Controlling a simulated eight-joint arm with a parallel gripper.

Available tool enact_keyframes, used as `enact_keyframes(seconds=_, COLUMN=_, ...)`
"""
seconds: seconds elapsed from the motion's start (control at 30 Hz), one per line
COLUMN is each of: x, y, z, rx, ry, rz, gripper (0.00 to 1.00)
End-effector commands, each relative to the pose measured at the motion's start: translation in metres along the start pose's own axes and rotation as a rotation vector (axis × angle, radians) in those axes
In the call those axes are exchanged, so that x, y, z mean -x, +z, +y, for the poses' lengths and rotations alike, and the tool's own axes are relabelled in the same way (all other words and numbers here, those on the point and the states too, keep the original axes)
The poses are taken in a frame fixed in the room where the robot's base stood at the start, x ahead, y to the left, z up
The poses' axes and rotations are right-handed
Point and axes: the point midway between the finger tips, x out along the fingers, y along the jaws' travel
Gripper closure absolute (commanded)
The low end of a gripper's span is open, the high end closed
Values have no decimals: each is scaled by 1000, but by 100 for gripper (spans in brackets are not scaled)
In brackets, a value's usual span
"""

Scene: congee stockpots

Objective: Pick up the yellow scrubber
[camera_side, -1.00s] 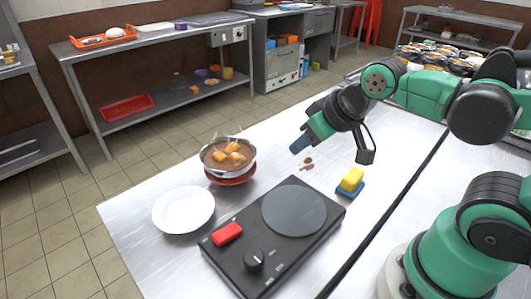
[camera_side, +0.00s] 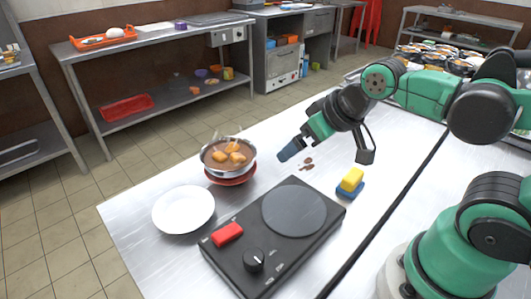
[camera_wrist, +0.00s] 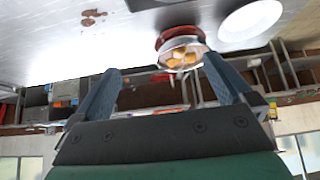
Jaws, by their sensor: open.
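The yellow scrubber (camera_side: 352,179) rests on a blue block or holder (camera_side: 349,191) on the metal table, just right of the black hot plate. My gripper (camera_side: 287,154) is above the table, to the left of and beyond the scrubber, and apart from it. In the wrist view my gripper (camera_wrist: 170,85) has its two blue-grey fingers spread wide with nothing between them touching. The scrubber is not visible in the wrist view.
A black hot plate (camera_side: 275,240) with a red block (camera_side: 227,234) lies at the front. A pot of brown food (camera_side: 228,155) on a red base and a white plate (camera_side: 184,209) stand left. Brown spots (camera_side: 307,163) mark the table. Clear table lies beyond the scrubber.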

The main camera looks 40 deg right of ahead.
Motion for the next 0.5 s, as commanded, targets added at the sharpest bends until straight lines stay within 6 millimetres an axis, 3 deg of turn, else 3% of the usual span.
enact_keyframes(seconds=0.17, x=-3, y=2, z=9, rx=5, ry=18, rz=-35, gripper=0)
enact_keyframes(seconds=0.33, x=-16, y=16, z=49, rx=32, ry=73, rz=-219, gripper=0)
enact_keyframes(seconds=0.5, x=-26, y=46, z=93, rx=54, ry=60, rz=-444, gripper=0)
